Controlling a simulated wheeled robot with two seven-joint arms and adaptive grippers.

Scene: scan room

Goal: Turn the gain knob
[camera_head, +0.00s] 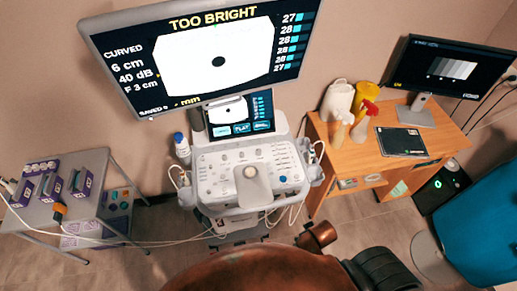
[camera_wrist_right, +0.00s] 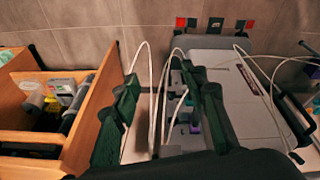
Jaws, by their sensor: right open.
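The white ultrasound console (camera_head: 222,180) stands in the middle of the head view, its panel covered with small knobs and buttons. A blue knob (camera_head: 283,179) sits at the panel's right side; I cannot tell which control is the gain knob. The large monitor (camera_head: 110,52) above reads "TOO BRIGHT" and "40 dB" beside a white scan image with a dark spot. My right gripper (camera_wrist_right: 165,112) shows in the wrist view with two dark green fingers wide apart and nothing gripped. White cables hang between and behind the fingers. My left gripper is in neither view.
A wooden desk (camera_head: 440,144) with bottles and a second monitor (camera_head: 455,70) stands right of the console. A metal cart (camera_head: 95,190) with purple boxes stands left. A blue chair (camera_head: 485,230) is at right. The wrist view shows an open wooden compartment (camera_wrist_right: 88,130) at left.

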